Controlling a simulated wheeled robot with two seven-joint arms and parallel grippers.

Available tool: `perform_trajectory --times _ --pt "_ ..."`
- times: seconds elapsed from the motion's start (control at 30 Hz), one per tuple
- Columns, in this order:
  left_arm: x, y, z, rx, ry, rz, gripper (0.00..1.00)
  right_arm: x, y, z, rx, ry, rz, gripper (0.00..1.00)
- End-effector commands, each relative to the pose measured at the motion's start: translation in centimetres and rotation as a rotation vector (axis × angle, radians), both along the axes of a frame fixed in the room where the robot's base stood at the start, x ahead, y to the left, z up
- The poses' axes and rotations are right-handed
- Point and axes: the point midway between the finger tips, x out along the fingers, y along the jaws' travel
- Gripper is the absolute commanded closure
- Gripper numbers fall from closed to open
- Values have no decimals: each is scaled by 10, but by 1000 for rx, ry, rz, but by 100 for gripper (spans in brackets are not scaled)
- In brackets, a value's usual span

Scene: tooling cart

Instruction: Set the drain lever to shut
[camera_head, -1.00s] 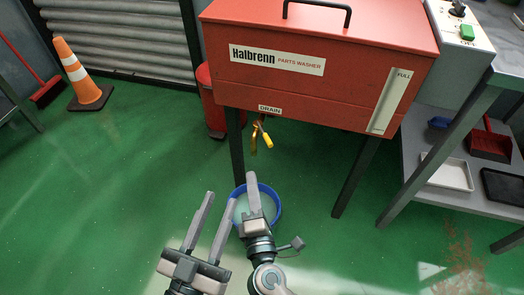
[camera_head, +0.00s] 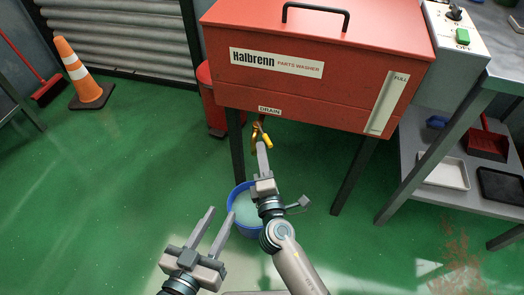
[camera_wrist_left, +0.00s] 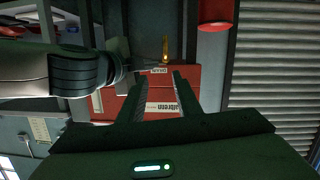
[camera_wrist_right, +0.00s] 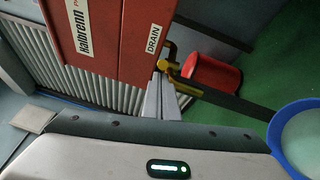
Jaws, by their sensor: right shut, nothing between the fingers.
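The drain valve (camera_head: 256,131) is a brass tap under the red parts washer, below the DRAIN label (camera_head: 269,110). Its yellow-handled lever (camera_head: 267,141) slants down to the right in the head view. The lever also shows in the right wrist view (camera_wrist_right: 186,86), angled away from the tap. My right gripper (camera_head: 261,145) is shut and empty, its fingertips right at the lever and valve; I cannot tell whether they touch. The fingers hide part of the valve. My left gripper (camera_head: 221,211) is open and empty, lower and to the left, well away from the valve.
A blue-rimmed bucket (camera_head: 233,196) stands on the green floor below the valve, partly behind my right gripper. A red bin (camera_head: 213,112) stands behind the washer's left leg (camera_head: 236,150). A grey shelf unit (camera_head: 418,160) stands to the right.

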Motion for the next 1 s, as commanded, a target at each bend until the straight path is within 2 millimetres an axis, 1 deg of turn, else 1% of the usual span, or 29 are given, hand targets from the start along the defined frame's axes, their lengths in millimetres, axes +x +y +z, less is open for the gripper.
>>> perform_trajectory --times 0.57,0.7,1.0 --pt "-1 0 -2 5 19 -2 69 0 -3 1 -2 -1 13 100" --pt "-3 5 -14 24 77 1 69 1 -6 1 -2 -1 39 100" --pt "-6 7 -23 38 129 -2 69 1 -9 1 -1 -1 69 100"
